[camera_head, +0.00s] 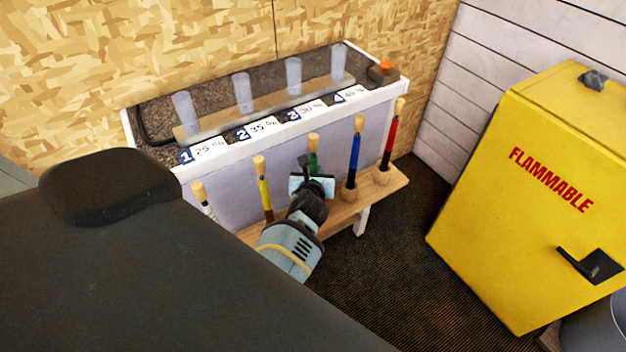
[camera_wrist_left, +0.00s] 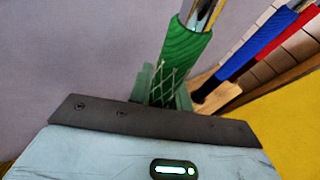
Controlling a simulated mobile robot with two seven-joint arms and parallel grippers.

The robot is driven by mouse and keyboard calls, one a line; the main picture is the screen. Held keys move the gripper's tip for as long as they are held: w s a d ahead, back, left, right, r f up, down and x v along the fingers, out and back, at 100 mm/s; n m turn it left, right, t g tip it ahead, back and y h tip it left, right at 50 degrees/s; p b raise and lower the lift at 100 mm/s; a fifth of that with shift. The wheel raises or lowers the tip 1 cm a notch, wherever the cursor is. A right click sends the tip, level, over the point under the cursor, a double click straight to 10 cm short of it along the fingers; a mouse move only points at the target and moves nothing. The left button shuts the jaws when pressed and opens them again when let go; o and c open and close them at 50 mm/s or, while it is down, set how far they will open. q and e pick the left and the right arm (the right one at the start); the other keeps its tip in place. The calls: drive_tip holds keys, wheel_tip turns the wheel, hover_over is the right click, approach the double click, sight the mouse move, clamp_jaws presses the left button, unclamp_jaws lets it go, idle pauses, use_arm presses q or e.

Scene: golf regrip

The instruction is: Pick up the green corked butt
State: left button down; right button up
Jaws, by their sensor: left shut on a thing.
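The green corked butt (camera_head: 313,163) stands in the middle of the row, its tan cork (camera_head: 313,140) on top. Its green grip with a pale diamond pattern (camera_wrist_left: 185,42) fills the centre of the left wrist view, slightly tilted there. My left gripper (camera_head: 311,186) is shut on the green butt, with its fingers on either side of the patterned part in the wrist view (camera_wrist_left: 164,86). The gripper hides the butt's lower end in the head view, so I cannot tell whether it is still seated. My right gripper is not in view.
Other corked butts stand in the wooden rack (camera_head: 399,180): white (camera_head: 208,210) and yellow (camera_head: 264,190) to the left, blue (camera_head: 354,158) and red (camera_head: 390,140) to the right. Behind is a trough (camera_head: 222,158) with several clear tubes. A yellow cabinet (camera_head: 530,230) stands at right.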

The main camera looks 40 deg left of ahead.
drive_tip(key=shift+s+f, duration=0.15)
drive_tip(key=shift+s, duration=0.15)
